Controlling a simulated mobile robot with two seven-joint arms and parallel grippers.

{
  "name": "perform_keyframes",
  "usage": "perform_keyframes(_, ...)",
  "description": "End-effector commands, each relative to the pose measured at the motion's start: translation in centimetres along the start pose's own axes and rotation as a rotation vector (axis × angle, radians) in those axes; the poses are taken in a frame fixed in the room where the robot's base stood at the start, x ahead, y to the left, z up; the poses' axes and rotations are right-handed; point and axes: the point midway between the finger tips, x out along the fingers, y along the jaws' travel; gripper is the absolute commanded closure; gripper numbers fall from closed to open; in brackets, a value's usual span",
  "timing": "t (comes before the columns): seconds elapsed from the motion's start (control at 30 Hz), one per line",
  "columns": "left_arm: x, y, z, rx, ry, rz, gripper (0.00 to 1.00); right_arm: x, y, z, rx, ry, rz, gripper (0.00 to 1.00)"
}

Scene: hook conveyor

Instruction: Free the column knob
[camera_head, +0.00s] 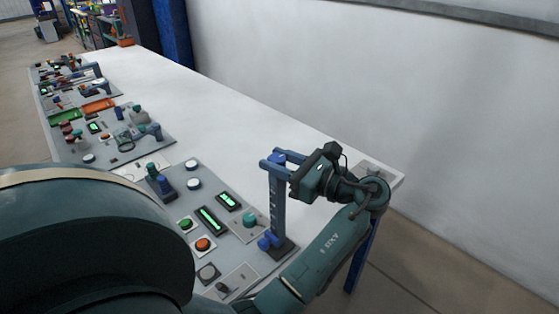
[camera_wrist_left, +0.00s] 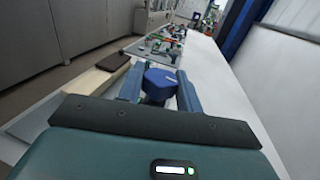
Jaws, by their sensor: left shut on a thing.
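A grey-blue upright column (camera_head: 278,205) stands on the panel near the table's right end, with a blue knob (camera_head: 277,158) on top. My left gripper (camera_head: 271,159) reaches the top of the column from the right, its blue fingers shut on the knob. In the left wrist view the knob (camera_wrist_left: 159,84) sits between the two fingers. The fingers partly hide the knob in the head view. A second blue knob (camera_head: 267,241) is at the column's foot. My right gripper is not in view.
A grey control panel (camera_head: 240,238) with buttons and green displays lies beside the column. More panels run along the white table (camera_head: 225,125) to the far left. The table strip along the white wall (camera_head: 300,70) is clear.

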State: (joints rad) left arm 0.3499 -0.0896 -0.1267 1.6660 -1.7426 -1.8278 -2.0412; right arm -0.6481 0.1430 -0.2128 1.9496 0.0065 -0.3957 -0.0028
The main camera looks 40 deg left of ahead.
Motion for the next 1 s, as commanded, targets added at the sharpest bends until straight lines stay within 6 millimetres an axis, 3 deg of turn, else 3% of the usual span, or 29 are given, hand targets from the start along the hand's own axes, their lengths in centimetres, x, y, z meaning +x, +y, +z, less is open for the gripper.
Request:
perform_keyframes(0.23,0.2,-0.1,0.2,-0.003,-0.005,0.0,0.88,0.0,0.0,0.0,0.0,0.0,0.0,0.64)
perform_keyframes(0.27,0.2,-0.1,0.2,-0.003,-0.005,0.0,0.64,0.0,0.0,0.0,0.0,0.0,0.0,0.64)
perform_keyframes(0.5,0.1,0.0,0.1,-0.002,-0.003,-0.001,0.45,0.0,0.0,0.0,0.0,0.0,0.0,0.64)
perform_keyframes(0.77,0.0,0.0,0.3,-0.002,-0.001,-0.001,0.45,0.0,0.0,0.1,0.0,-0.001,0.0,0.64)
perform_keyframes(1.0,0.0,0.0,3.9,-0.008,0.001,-0.002,0.45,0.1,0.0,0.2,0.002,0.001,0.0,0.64)
